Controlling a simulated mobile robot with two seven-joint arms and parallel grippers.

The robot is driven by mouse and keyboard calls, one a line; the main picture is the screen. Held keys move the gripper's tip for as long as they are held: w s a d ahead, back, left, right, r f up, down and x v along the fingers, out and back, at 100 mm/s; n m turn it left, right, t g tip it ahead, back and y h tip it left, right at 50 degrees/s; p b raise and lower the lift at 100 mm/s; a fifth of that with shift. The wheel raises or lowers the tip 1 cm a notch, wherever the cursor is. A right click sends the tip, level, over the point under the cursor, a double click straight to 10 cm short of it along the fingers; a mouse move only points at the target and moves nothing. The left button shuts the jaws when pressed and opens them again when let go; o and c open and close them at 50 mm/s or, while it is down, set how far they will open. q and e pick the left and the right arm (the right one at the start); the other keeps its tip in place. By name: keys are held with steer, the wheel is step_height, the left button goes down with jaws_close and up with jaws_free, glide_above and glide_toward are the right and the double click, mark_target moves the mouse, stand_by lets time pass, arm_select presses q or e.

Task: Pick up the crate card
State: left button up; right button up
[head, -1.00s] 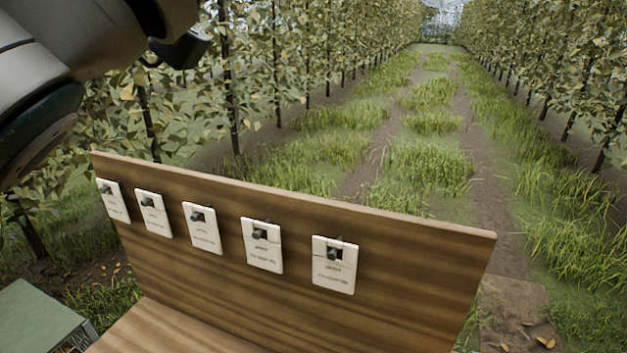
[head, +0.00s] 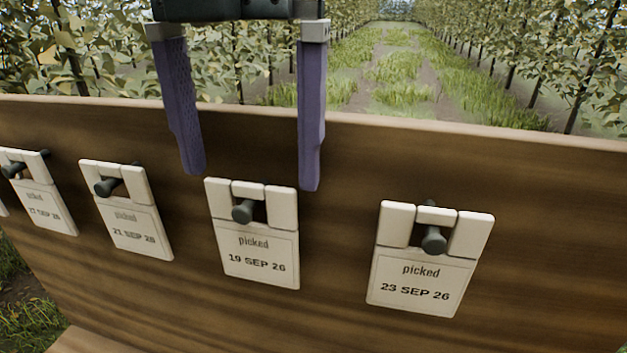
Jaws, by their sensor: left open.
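Several white crate cards hang from dark pegs on a wooden board. One card (head: 258,262) reads "picked 19 SEP 26" and hangs just below my left gripper (head: 252,180). Another card (head: 420,285) to its right reads "picked 23 SEP 26". A card (head: 138,232) to its left reads "picked 21 SEP 26". A further card (head: 45,208) at far left is partly legible. My left gripper is open and empty, its two purple fingers pointing down, one on each side above the 19 SEP card. Whether the fingers touch it I cannot tell. My right gripper is not in view.
The wooden board (head: 560,220) stands upright across the view, with its top edge behind the fingers. Dark pegs (head: 434,240) stick out through the cards' openings. Behind it lie a grassy lane and rows of trees. The board's right part is bare.

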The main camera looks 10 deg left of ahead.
mark_target(252, 207)
arm_select(q)
step_height(252, 207, down, 2)
steer(key=shift+s, duration=0.1)
steer(key=f+p, duration=0.2)
steer(key=f, duration=0.1)
steer(key=f+p, duration=0.1)
steer(key=f, duration=0.1)
steer(key=shift+s+d+f, duration=0.1)
steer(key=shift+s+d, duration=0.05)
steer(key=shift+s, duration=0.2)
steer(key=shift+f, duration=0.25)
steer(key=c, duration=1)
